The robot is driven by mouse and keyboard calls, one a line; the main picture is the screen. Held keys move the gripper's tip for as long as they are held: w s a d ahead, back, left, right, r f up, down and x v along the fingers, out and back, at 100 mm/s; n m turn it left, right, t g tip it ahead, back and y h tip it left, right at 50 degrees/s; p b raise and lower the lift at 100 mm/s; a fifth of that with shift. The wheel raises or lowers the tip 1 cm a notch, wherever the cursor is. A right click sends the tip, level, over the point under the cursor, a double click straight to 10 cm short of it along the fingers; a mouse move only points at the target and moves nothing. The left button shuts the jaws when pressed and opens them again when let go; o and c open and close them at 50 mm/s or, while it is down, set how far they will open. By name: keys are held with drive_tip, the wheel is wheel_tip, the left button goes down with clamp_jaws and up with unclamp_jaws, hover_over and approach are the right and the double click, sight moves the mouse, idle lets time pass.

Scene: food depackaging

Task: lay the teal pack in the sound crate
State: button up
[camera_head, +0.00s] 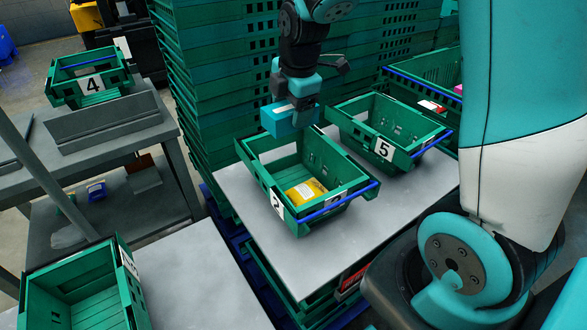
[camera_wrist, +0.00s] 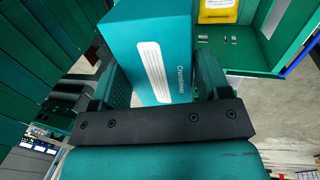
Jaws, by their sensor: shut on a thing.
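The teal pack (camera_head: 279,122) is a box with a white label, held in the air above the back left edge of crate 2. In the wrist view the teal pack (camera_wrist: 150,45) sits between both fingers, with printed text on its side. My gripper (camera_head: 303,112) is shut on it. Crate 2 (camera_head: 275,200) is green with a blue bar at its front and holds a yellow pack (camera_head: 306,190). Crate 5 (camera_head: 384,150), beside it on the right, is green and looks empty. I cannot tell from these views which crate is the sound one.
Both crates stand on a grey table (camera_head: 345,235). Tall stacks of green crates (camera_head: 215,75) rise behind. Crate 4 (camera_head: 92,87) stands on a side table at left, and another crate (camera_head: 85,290) at the bottom left. A further crate (camera_head: 425,75) at back right holds packs.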

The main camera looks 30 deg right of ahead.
drive_tip(key=s+x, duration=0.1)
drive_tip(key=x, duration=0.3)
drive_tip(key=s+b+x, duration=0.1)
drive_tip(key=x, duration=0.4)
drive_tip(key=s+x, duration=0.1)
drive_tip(key=x, duration=0.4)
drive_tip(key=shift+f+b, duration=0.35)
drive_tip(key=shift+f+b, duration=0.3)
drive_tip(key=shift+f, duration=0.25)
drive_tip(key=shift+f, duration=0.1)
drive_tip(key=o, duration=1.1)
drive_tip(key=shift+r, duration=0.2)
